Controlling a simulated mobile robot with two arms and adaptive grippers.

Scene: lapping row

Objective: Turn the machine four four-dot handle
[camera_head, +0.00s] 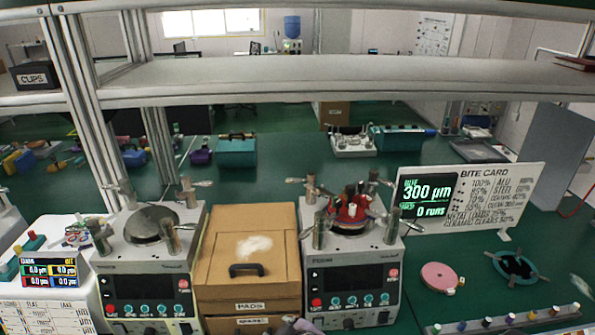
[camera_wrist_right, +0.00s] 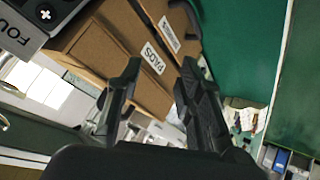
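Two lapping machines stand on the green bench in the head view: a left one (camera_head: 150,262) and a right one (camera_head: 352,262). Each has several grey post handles around its plate. Dots on the handles are too small to tell. My right gripper (camera_wrist_right: 160,68) is open and empty, near the box. My left gripper is not in view.
The brown PADS box (camera_head: 247,262) fills the space between the machines. A display board (camera_head: 465,196), a pink disc (camera_head: 440,277) and a dark ring (camera_head: 516,265) are at right. A shelf (camera_head: 330,78) spans above.

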